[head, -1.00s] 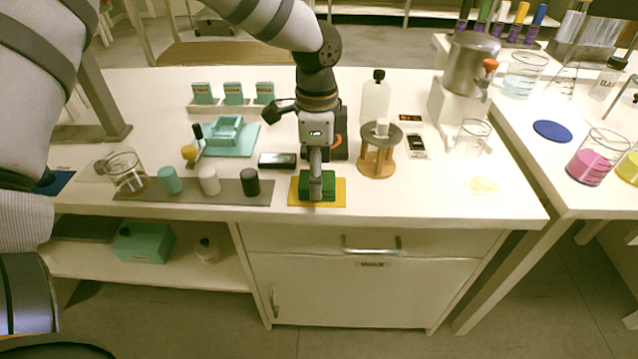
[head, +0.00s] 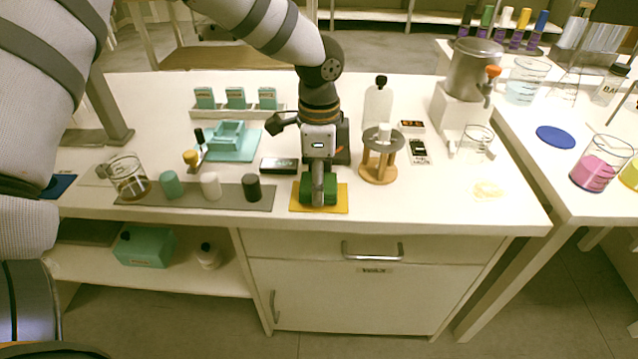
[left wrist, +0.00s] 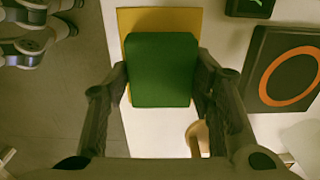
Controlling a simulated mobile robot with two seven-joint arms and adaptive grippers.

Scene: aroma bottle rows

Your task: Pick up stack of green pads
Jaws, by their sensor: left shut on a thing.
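The stack of green pads (head: 331,192) is at the front of the white table, over a yellow mat (head: 341,203). My left gripper (head: 318,198) points down from above, with its fingers on either side of the stack. In the left wrist view my left gripper (left wrist: 160,85) is shut on the green stack (left wrist: 162,70), which covers part of the yellow mat (left wrist: 160,20). I cannot tell whether the stack touches the mat or is slightly above it. My right gripper is not in view.
A grey strip (head: 228,196) with several small cylinders lies left of the mat. A round wooden stand (head: 379,165) is to the right. A black device with an orange ring (left wrist: 290,72) is close by. The table's front right is mostly clear.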

